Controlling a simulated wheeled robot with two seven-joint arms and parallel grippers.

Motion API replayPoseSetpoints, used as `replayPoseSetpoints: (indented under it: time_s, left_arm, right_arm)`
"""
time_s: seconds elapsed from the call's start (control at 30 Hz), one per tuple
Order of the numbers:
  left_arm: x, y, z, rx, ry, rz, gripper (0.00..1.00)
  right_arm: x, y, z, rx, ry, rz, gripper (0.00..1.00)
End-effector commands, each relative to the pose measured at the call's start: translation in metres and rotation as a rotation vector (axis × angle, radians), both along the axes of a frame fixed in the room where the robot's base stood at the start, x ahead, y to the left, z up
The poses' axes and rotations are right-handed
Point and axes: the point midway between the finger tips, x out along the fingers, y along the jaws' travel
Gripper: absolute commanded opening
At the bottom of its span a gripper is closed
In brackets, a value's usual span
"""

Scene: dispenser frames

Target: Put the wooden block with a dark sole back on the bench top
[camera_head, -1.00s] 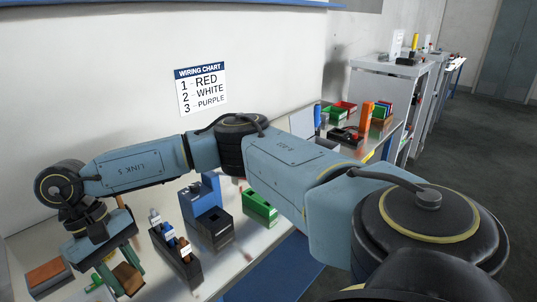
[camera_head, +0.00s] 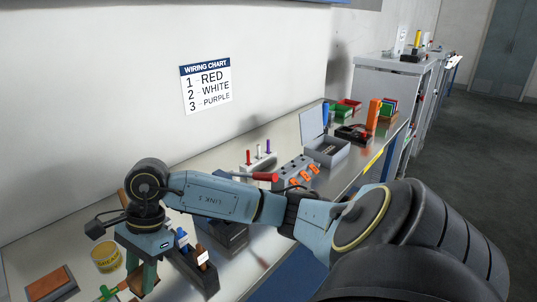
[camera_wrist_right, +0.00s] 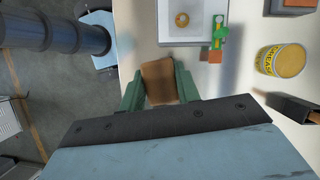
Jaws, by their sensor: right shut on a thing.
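My right gripper (camera_head: 142,276) points down over the near left part of the bench top (camera_head: 40,250). Its green fingers are shut on a brown wooden block, which shows between them in the wrist view (camera_wrist_right: 158,82). The block's underside is hidden, so I cannot see its sole. In the wrist view the block is over or beside the bench's near edge; I cannot tell whether it touches the top. My left gripper is not in view.
A grease tin (camera_head: 106,258), a reddish-brown block on a dark base (camera_head: 52,283) and a green and orange tool (camera_wrist_right: 217,40) are near the gripper. A dark holder (camera_head: 205,280) stands close on the right. A pale panel with a ring (camera_wrist_right: 190,30) lies beside the held block.

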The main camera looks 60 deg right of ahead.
Motion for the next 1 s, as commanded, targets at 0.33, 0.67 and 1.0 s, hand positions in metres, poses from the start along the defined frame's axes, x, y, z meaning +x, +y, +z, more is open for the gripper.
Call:
replayPoseSetpoints:
  time_s: [0.33,0.67,1.0]
  left_arm:
    - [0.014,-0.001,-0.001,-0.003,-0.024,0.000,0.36]
    - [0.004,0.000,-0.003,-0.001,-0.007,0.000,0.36]
    - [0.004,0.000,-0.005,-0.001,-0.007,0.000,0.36]
  right_arm:
    - [-0.001,-0.018,-0.002,0.001,0.000,-0.194,0.11]
    - [-0.002,-0.018,-0.051,0.004,0.006,-0.192,0.11]
    - [-0.002,-0.017,-0.085,0.003,0.005,-0.190,0.11]
